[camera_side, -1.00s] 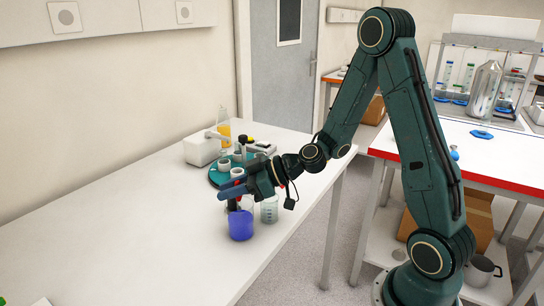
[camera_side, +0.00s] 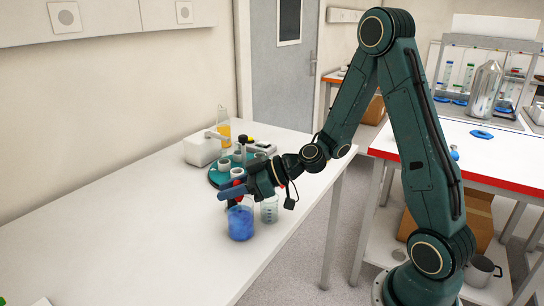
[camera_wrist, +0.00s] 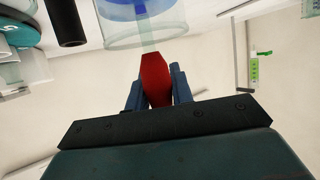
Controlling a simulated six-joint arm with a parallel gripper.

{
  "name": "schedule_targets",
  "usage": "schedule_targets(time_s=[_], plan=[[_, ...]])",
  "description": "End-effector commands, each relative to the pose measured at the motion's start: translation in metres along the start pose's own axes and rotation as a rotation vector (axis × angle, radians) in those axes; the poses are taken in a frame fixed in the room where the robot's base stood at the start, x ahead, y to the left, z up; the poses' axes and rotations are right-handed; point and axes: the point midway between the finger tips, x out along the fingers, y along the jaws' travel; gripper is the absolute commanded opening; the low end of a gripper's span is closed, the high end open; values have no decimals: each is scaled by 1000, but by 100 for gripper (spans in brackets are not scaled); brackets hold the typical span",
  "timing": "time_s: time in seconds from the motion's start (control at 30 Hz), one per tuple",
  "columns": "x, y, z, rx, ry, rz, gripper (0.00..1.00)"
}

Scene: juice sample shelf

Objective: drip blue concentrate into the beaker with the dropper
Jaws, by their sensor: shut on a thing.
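The dropper, with its red bulb (camera_wrist: 155,80) and clear tube, is held between the blue fingers of my gripper (camera_wrist: 158,88) in the wrist view. The gripper is shut on the bulb. The tube points to the beaker (camera_wrist: 147,30), which shows blue inside. In the side view, my gripper (camera_side: 233,191) is just above the beaker (camera_side: 240,226), which holds mottled blue liquid. The dropper's tip is hard to make out there, so I cannot tell if it touches the liquid.
A second clear beaker (camera_side: 269,210) stands right beside the blue one. Behind are a teal round rack (camera_side: 214,179) with small jars, a white device (camera_side: 201,151) and a cylinder with orange liquid (camera_side: 224,130). The white table's left part is mostly clear.

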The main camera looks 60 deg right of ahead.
Motion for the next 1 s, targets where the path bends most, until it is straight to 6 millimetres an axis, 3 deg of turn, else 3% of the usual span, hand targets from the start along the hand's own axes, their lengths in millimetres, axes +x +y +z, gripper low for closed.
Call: schedule_targets(time_s=[0.4, 1.0], plan=[[-1, 0, -3, -1, 1, 0, 14], [-17, 0, -41, -3, 3, 0, 14]])
